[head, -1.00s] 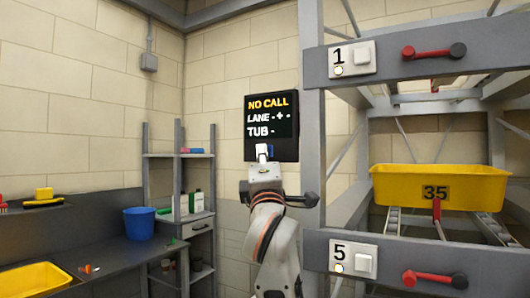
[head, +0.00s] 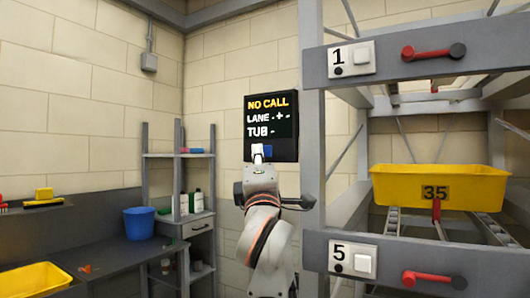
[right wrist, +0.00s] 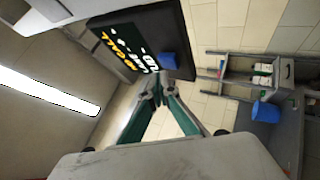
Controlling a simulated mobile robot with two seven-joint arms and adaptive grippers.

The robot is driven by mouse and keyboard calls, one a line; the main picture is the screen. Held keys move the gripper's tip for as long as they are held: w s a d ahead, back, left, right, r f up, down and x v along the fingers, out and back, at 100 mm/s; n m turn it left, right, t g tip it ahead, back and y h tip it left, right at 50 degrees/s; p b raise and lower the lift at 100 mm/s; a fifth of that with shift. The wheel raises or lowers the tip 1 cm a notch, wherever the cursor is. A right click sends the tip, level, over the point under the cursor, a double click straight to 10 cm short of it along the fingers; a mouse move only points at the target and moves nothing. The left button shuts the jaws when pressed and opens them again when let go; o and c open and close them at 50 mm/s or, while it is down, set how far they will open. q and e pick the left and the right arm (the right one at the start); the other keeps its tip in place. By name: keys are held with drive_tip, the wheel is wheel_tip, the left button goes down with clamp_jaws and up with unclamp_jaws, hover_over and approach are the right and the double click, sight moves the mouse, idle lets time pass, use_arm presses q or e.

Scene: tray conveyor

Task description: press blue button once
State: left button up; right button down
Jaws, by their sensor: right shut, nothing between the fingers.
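The blue button (head: 268,151) is at the bottom of a dark call panel (head: 285,104) that reads "NO CALL", "LANE - + -" and "TUB" with an unclear mark after it. My right gripper (head: 258,150) is shut and empty, pointing up at the panel's lower edge, just left of the button and partly overlapping it in the head view. In the right wrist view the blue button (right wrist: 168,61) stands out from the panel just beyond the fingertips (right wrist: 159,84). A small gap seems to show there; I cannot tell its depth. My left gripper is out of view.
A grey rack (head: 312,150) stands right of the panel, with lanes marked 1 and 5, red handles and a yellow tub 35 (head: 440,183). A shelf (head: 180,155), a blue bucket (head: 139,223) and a counter (head: 115,262) are at left.

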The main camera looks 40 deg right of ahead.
drive_tip(key=shift+s+a, duration=0.3)
drive_tip(key=shift+a, duration=0.45)
drive_tip(key=shift+s+a, duration=0.35)
drive_tip(key=shift+a, duration=0.45)
drive_tip(key=shift+s+a, duration=0.3)
drive_tip(key=shift+a, duration=0.45)
